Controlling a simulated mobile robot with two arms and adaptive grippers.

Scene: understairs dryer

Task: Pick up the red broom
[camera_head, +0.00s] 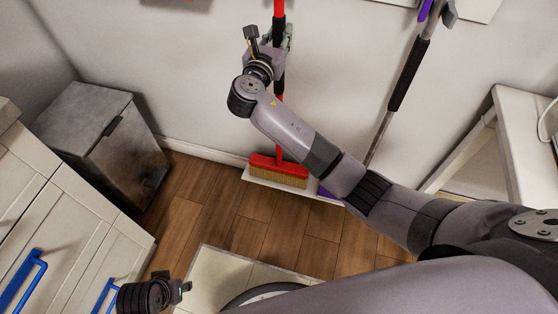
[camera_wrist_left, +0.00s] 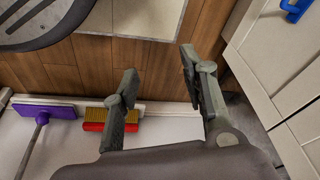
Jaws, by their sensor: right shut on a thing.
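The red broom (camera_head: 290,168) stands upright by the wall in the head view, its red head and tan bristles low on or just above a white ledge. Its handle is red with a black section. My right gripper (camera_head: 284,38) is shut on the upper handle; my right forearm and wrist hide part of it. The broom head also shows in the left wrist view (camera_wrist_left: 95,127), partly behind a finger. My left gripper (camera_wrist_left: 158,62) is open and empty there, its fingers apart. In the head view only part of my left wrist shows at the bottom left.
A purple mop (camera_head: 409,75) with a dark grip leans right of the broom; its head (camera_wrist_left: 50,111) shows in the left wrist view. A grey metal bin (camera_head: 85,135) stands left. Cabinets with blue handles (camera_head: 25,275) fill the lower left. A white table (camera_head: 515,140) stands right.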

